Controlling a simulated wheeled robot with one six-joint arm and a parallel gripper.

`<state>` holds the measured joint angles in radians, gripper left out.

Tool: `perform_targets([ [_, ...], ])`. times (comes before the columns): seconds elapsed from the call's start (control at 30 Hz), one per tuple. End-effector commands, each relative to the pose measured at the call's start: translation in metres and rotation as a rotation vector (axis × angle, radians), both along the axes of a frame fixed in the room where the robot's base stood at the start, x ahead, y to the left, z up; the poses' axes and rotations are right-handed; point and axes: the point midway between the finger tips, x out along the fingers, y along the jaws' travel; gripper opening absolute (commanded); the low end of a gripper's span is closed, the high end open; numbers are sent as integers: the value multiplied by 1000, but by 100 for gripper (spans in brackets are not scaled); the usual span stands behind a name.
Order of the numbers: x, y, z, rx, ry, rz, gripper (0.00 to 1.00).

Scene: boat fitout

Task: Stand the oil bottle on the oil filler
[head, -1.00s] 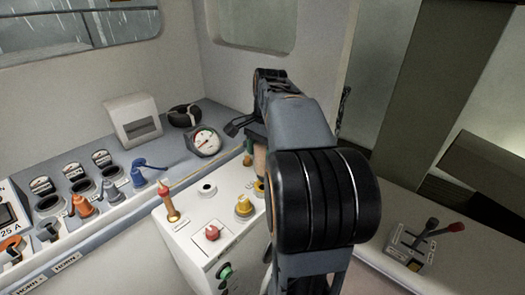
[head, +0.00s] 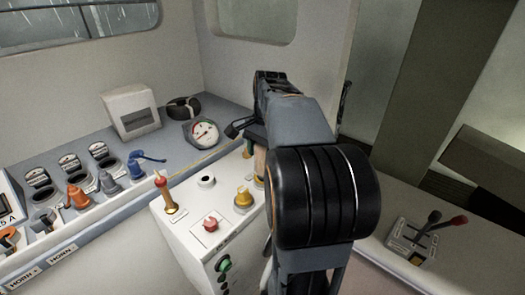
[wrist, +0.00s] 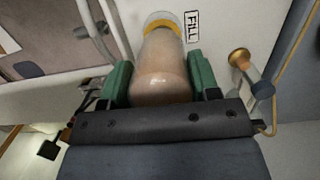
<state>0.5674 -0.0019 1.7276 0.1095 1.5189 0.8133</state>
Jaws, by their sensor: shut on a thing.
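The oil bottle (wrist: 162,75) is a brownish, see-through cylinder between the green fingers of my gripper (wrist: 160,85) in the wrist view. My gripper is shut on it. Its far end points at a yellow ring (wrist: 158,23) beside a FILL label (wrist: 192,28) on a white surface, which I take for the oil filler. I cannot tell whether the bottle touches the ring. In the head view my arm hides most of the gripper, and only a brown sliver of the bottle (head: 259,160) shows.
The white box top carries a yellow knob (head: 243,198), a red knob (head: 211,222), a white cap (head: 206,181) and a red-tipped upright stick (head: 163,190). A gauge (head: 203,132) stands behind. Levers (head: 428,228) stand at the right.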

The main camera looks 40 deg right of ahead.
Motion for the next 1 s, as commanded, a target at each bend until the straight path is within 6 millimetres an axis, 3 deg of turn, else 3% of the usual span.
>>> perform_targets([
  [0.27, 0, 0, 0, -1, -1, 0, 24],
  [0.3, 0, 0, 0, -1, -1, 0, 58],
  [0.6, 0, 0, 0, 0, 0, 0, 86],
  [0.87, 0, 0, 1, 0, 0, 0, 86],
  [1.0, 1, -3, 14, -2, -2, 0, 86],
])
